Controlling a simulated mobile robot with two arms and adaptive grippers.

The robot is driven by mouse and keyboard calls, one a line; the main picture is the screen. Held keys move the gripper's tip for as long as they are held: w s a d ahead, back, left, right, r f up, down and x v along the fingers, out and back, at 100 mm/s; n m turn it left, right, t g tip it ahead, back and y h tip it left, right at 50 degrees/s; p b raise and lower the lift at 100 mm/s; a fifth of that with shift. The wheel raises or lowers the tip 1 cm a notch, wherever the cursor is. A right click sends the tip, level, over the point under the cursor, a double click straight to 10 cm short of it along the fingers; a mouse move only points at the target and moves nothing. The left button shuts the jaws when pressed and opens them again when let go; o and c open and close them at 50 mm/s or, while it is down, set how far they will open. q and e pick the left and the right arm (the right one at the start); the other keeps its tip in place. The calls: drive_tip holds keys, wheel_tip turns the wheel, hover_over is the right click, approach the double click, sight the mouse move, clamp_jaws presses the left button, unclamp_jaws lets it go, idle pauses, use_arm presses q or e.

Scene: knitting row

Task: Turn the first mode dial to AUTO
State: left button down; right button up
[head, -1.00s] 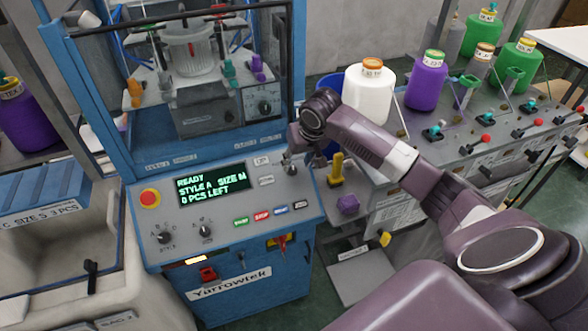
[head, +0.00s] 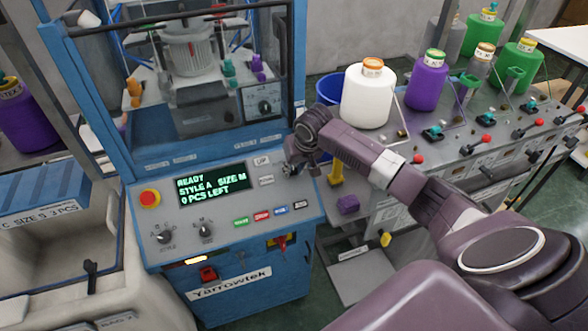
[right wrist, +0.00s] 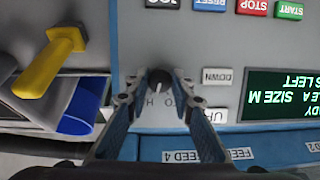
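The first machine (head: 245,238) has a blue cabinet with a sloped grey control panel. Its mode dial (right wrist: 160,80) is a small dark knob in the right wrist view, with partly covered lettering beside it. In the head view the dial is mostly hidden by my right gripper (head: 290,169), at the panel's right end. In the right wrist view the right gripper (right wrist: 161,74) is open, with one finger on each side of the dial. I see gaps beside the knob, and cannot tell where its pointer stands. My left gripper is not in view.
A green-lettered display (head: 213,190) reads READY, STYLE A, SIZE M. UP and DOWN buttons (right wrist: 217,75) sit close beside the dial. A yellow handle (right wrist: 50,62) stands on the other side. Two more dials and a red stop button (head: 149,198) are at the panel's left.

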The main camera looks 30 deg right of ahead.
clamp_jaws()
drive_tip(key=shift+n, duration=0.3)
drive_tip(key=shift+a+n+h, duration=0.1)
drive_tip(key=shift+n+h, duration=0.3)
drive_tip(key=shift+n, duration=0.8)
drive_tip(key=n, duration=0.2)
drive_tip(key=n+h, duration=0.1)
drive_tip(key=n, duration=0.2)
drive_tip(key=shift+h, duration=0.3)
drive_tip(key=o, duration=0.9)
unclamp_jaws()
